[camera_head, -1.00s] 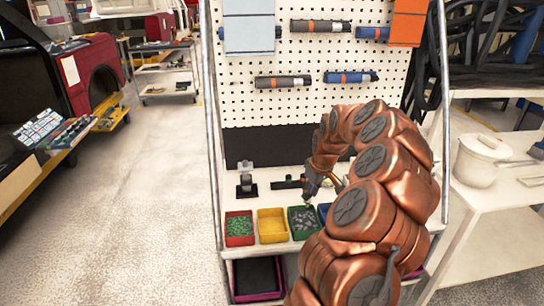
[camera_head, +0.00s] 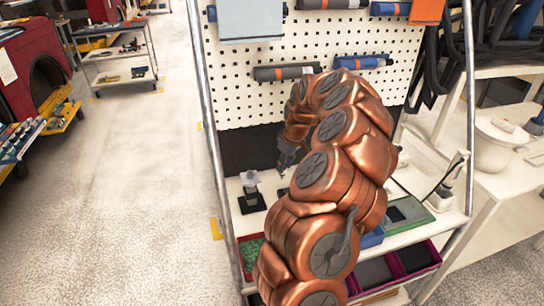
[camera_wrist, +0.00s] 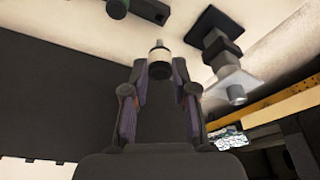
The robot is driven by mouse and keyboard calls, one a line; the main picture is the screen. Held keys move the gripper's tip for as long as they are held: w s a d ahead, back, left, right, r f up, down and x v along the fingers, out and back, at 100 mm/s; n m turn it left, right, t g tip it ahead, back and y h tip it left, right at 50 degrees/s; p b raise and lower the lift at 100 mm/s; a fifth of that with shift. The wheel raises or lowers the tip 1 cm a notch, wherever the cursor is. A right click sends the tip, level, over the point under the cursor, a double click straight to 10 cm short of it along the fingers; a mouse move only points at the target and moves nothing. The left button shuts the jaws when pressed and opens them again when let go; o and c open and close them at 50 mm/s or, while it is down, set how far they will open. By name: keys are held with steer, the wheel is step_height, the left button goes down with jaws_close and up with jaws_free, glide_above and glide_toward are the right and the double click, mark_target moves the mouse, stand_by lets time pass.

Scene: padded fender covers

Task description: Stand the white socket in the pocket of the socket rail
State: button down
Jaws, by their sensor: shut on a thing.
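My gripper (camera_wrist: 161,82) is shut on the white socket (camera_wrist: 158,56), a small pale cylinder with a dark band, held between the fingertips in the wrist view. In the head view my gripper (camera_head: 286,160) is above the back of the bench shelf, largely behind my arm, and the socket cannot be made out there. A dark bar (camera_wrist: 150,10), perhaps the socket rail, is cut off by the top edge of the wrist view, apart from the socket. Its pocket cannot be made out. In the head view a dark piece (camera_head: 283,192) shows beside my arm.
A dark stand (camera_head: 251,203) with a pale grey top is left of my gripper; it also shows in the wrist view (camera_wrist: 216,46). The perforated panel (camera_head: 240,110) rises behind.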

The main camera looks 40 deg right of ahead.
mark_target(285, 172)
steer(key=shift+w, duration=0.1)
steer(key=shift+f+b, duration=0.1)
steer(key=shift+b, duration=0.5)
steer(key=shift+s+b+x, duration=0.2)
steer(key=shift+b+x, duration=0.3)
steer(key=shift+x, duration=0.3)
steer(key=shift+s+b+x, duration=0.2)
steer(key=shift+b+x, duration=0.3)
steer(key=shift+x, duration=0.25)
steer(key=shift+s+b+x, duration=0.15)
steer(key=shift+b+x, duration=0.35)
steer(key=shift+x, duration=0.3)
steer(key=shift+s+f+b, duration=0.1)
steer(key=shift+f+b, duration=1.15)
steer(key=shift+f, duration=0.4)
steer(key=c, duration=0.8)
jaws_free()
steer(key=shift+c, duration=0.2)
steer(key=shift+r, duration=0.1)
steer(key=v, duration=1.2)
